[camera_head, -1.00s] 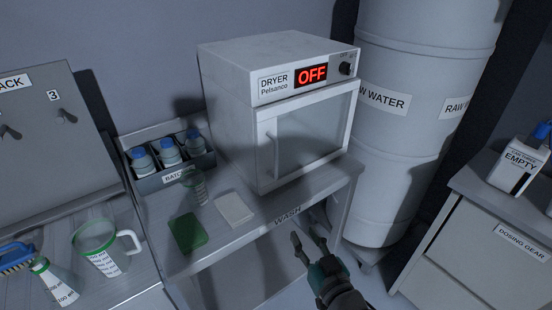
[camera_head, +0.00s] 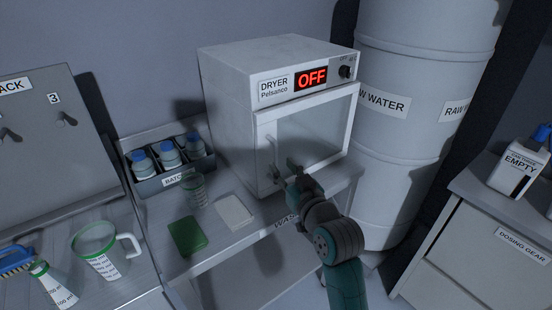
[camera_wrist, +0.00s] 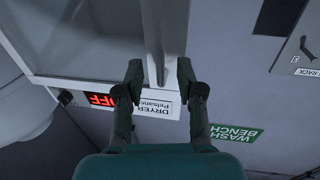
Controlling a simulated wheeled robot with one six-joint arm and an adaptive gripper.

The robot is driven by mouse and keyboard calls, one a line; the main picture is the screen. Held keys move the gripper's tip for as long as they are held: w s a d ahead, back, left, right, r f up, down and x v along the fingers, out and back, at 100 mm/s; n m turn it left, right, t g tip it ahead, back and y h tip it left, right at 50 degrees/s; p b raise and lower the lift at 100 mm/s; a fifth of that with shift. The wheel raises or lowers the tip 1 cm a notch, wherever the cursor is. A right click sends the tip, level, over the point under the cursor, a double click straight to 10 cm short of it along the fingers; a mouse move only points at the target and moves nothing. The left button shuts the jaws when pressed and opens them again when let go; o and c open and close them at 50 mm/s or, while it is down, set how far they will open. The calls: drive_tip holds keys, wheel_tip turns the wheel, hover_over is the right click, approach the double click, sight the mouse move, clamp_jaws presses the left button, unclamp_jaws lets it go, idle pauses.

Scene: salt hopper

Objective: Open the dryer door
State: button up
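The white dryer (camera_head: 225,110) stands on the bench with its red display reading OFF. Its glass-fronted door (camera_head: 318,130) looks shut. The vertical handle (camera_head: 271,152) is at the door's left edge. My gripper (camera_head: 284,172) is in front of the door, by the handle's lower part. In the wrist view, turned over, my gripper (camera_wrist: 160,75) has its two fingers apart, one on each side of the pale handle bar (camera_wrist: 165,40). A gap seems to show beside the bar, so the fingers look open around it. The contact itself is not clear.
On the bench left of the dryer are a green pad (camera_head: 187,236), a white pad (camera_head: 234,212), a small clear beaker (camera_head: 197,190) and a batch rack (camera_head: 150,185) with bottles. A large water drum (camera_head: 410,140) stands close on the right.

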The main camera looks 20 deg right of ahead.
sight(277, 160)
drive_tip(key=shift+w+a, duration=0.15)
drive_tip(key=shift+w, duration=1.1)
drive_tip(key=shift+w+a, duration=0.1)
drive_tip(key=shift+w, duration=1.1)
clamp_jaws()
